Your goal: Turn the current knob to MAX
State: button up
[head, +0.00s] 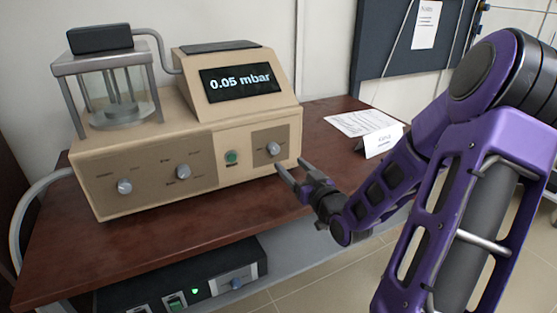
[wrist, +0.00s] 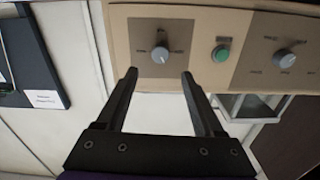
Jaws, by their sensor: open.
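A beige machine (head: 187,172) stands on the table with a dark display reading 0.05 mbar. Its front has a grey knob at the right (head: 273,149), a middle knob (head: 183,171) and a left knob (head: 124,186). Their small labels are too blurred to read, so I cannot tell which is the current knob. My gripper (head: 291,167) is open and empty in front of the right knob. In the wrist view, that knob (wrist: 160,54) lies just beyond and between the fingertips (wrist: 160,74), apparently untouched. This view looks upside down; the middle knob (wrist: 284,58) is at its right.
A green button (head: 231,157) sits left of the right knob. A glass chamber (head: 112,90) is on the machine's left top. Another unit (head: 190,278) is under the table.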

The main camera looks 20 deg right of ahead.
aim_at(275, 150)
jog(key=w, duration=0.8)
jog(key=shift+a+b, duration=0.15)
jog(key=shift+b, duration=0.15)
grip_shut()
